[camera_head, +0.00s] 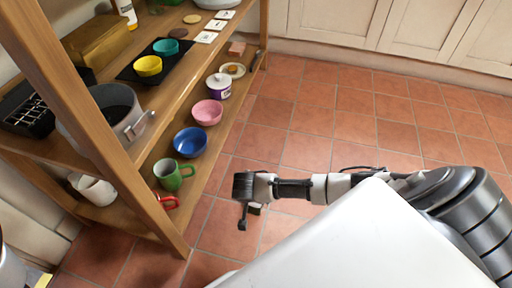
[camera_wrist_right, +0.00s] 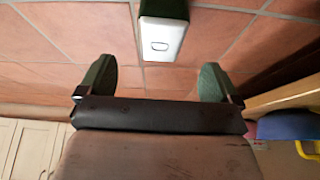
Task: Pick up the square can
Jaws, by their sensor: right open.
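In the right wrist view, the square can (camera_wrist_right: 162,38) shows a pale grey end with a tab outline and dark green sides. It is cut off by the top edge. My right gripper (camera_wrist_right: 157,72) is open, its two green-padded fingers on either side of the can's line, with the can just beyond the fingertips and tiles around it. The jaws look empty. In the head view my right gripper (camera_head: 248,208) hangs above the floor to the right of the shelf. I cannot make out the can there. My left gripper is not in view.
A wooden shelf unit (camera_head: 180,100) fills the left. Its lower board holds a green mug (camera_head: 172,176), a blue bowl (camera_head: 190,142), a pink bowl (camera_head: 207,112) and a purple-white jar (camera_head: 219,86). The tiled floor (camera_head: 340,115) is open up to the cabinets (camera_head: 400,25).

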